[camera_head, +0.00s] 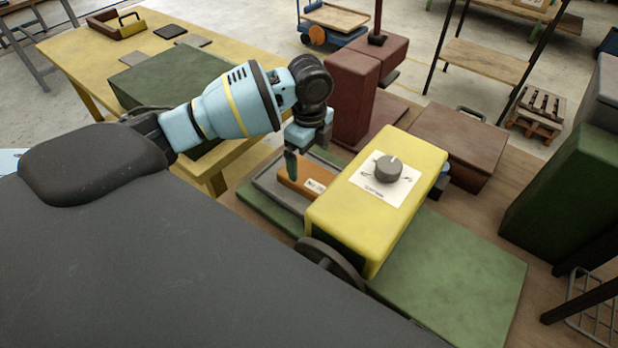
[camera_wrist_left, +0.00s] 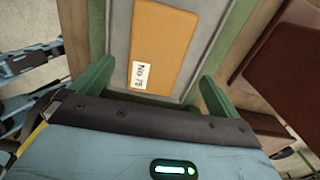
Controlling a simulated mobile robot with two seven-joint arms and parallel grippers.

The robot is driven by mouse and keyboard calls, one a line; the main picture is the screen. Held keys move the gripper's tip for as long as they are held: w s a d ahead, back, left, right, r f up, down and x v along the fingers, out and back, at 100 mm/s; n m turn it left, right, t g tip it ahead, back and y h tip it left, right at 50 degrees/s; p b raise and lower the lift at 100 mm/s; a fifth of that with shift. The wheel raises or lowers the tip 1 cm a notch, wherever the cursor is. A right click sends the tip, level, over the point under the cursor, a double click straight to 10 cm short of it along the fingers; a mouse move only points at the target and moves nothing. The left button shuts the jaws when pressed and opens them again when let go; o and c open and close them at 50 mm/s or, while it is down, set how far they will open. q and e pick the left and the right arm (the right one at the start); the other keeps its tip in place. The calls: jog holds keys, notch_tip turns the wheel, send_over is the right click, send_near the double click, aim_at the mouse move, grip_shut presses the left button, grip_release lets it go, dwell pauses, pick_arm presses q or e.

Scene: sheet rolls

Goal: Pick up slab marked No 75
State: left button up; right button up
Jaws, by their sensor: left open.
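The slab marked No 75 (camera_wrist_left: 161,45) is an orange-brown block with a white label. It lies in a grey tray (camera_wrist_left: 117,38). In the head view the slab (camera_head: 293,171) shows partly, left of the yellow box, with part of its label visible. Whether the fingertips reach down beside the slab cannot be told. My right gripper is not in view.
A yellow box (camera_head: 345,213) with a grey knob on top stands close right of the slab. A dark red block (camera_head: 350,105) stands behind the tray. A green mat (camera_head: 455,290) lies at the front right. A yellow table (camera_head: 85,50) with a green block is at the left.

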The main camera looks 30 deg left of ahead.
aim_at(309, 174)
pick_arm(q)
jog(key=f, duration=0.5)
jog(key=shift+s, duration=0.3)
jog(key=c, duration=1.3)
notch_tip(309, 174, up, 10)
jog(key=shift+p, duration=0.3)
